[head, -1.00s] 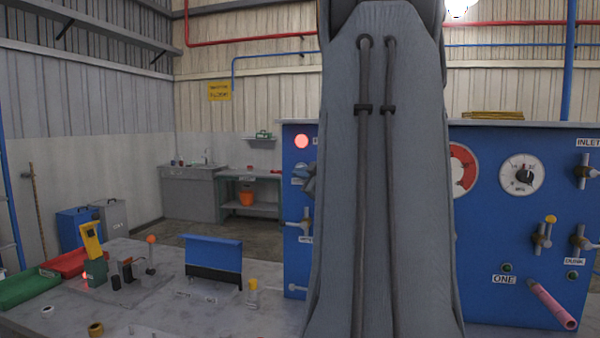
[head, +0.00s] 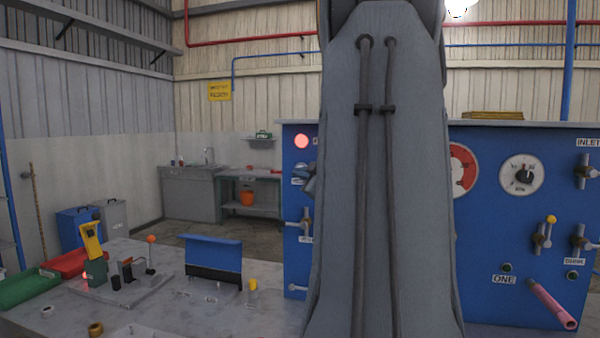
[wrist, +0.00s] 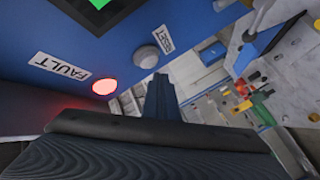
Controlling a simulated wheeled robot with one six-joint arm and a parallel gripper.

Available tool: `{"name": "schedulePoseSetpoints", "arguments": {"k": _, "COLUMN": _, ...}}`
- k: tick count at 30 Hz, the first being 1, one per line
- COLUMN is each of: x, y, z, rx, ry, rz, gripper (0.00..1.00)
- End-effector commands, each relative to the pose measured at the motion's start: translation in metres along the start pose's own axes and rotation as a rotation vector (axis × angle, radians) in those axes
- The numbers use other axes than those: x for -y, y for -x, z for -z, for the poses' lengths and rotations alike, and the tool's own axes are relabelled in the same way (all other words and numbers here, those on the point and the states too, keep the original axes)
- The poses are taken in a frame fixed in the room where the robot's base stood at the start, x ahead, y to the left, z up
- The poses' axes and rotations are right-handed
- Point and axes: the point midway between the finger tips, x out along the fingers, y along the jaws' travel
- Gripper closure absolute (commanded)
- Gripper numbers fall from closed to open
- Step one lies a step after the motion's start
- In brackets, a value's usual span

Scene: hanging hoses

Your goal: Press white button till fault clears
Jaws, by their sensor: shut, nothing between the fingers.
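The white button (wrist: 146,56) sits on the blue panel in the wrist view, next to a RESET label (wrist: 166,38). The fault lamp (wrist: 104,86) glows red beside its FAULT label (wrist: 58,66). The red lamp also shows on the blue cabinet in the head view (head: 301,141). My gripper (wrist: 161,88) is shut and empty. In the wrist view its tip appears just below the button; I cannot tell whether they touch. In the head view my arm hides most of the cabinet's middle and the white button cannot be made out.
The blue cabinet carries a gauge (head: 522,174), several valve handles and a pink hose (head: 551,304). A grey bench (head: 150,310) at the left holds a green tray (head: 28,287), a red tray (head: 70,263) and a blue stand (head: 213,253). Floor shows behind the bench.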

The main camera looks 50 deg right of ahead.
Motion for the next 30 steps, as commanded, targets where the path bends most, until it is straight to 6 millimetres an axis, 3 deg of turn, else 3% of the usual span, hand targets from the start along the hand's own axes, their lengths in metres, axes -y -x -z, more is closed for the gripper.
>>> {"name": "schedulePoseSetpoints", "arguments": {"k": 30, "x": -0.006, "y": -0.0079, "z": -0.0058, "rx": 0.0, "ry": 0.0, "rz": 0.0, "gripper": 1.0}}
